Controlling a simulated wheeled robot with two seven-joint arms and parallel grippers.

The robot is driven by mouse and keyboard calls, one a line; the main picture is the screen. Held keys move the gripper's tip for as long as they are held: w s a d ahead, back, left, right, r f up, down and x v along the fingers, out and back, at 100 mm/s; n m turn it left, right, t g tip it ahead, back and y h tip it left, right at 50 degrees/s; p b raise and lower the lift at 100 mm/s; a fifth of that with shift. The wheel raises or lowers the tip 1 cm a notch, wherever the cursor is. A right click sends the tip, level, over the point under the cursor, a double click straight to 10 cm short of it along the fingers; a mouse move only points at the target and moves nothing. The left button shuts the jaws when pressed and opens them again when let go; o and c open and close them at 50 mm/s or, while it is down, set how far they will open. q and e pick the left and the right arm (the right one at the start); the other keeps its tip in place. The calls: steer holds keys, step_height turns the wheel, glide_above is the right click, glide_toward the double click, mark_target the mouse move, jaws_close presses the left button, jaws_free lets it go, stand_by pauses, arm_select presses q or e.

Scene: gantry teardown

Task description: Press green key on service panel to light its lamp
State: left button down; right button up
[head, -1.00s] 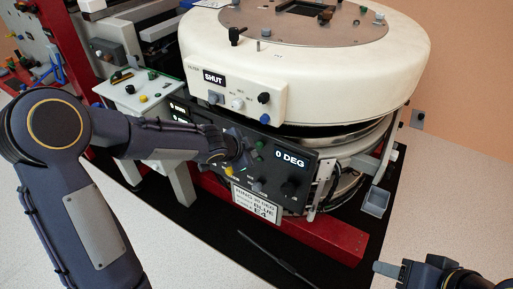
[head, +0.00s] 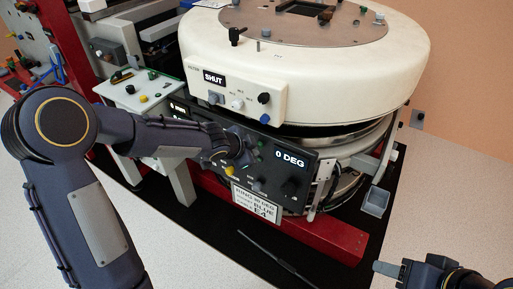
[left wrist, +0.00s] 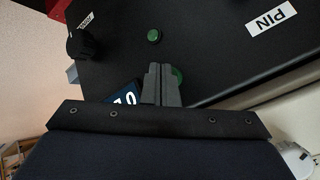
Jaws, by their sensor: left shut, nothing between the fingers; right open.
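The black service panel (head: 292,173) with a "0 DEG" display sits below the white ring housing. My left gripper (head: 243,148) is at the panel's left part, and its fingers are shut with nothing between them. In the left wrist view the fingertips (left wrist: 160,70) are over or against the panel face. A round green piece (left wrist: 178,75) shows right beside and partly behind them; contact cannot be told. Which is key or lamp is unclear; neither visibly glows. My right gripper (head: 388,268) is open, low at right, far from the panel.
A yellow button (head: 229,171) lies below the left hand. A white side table (head: 125,97) with buttons stands at left.

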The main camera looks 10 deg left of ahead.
arm_select(q)
steer(key=shift+s, duration=0.1)
steer(key=shift+s+a, duration=0.3)
steer(key=shift+s, duration=0.45)
steer(key=shift+s+b, duration=0.15)
steer(key=shift+b, duration=0.15)
steer(key=s, duration=0.1)
steer(key=s+a, duration=0.1)
steer(key=s, duration=0.1)
steer(key=s+a, duration=0.1)
steer(key=s, duration=0.1)
steer(key=shift+s, duration=0.2)
stand_by(0.5)
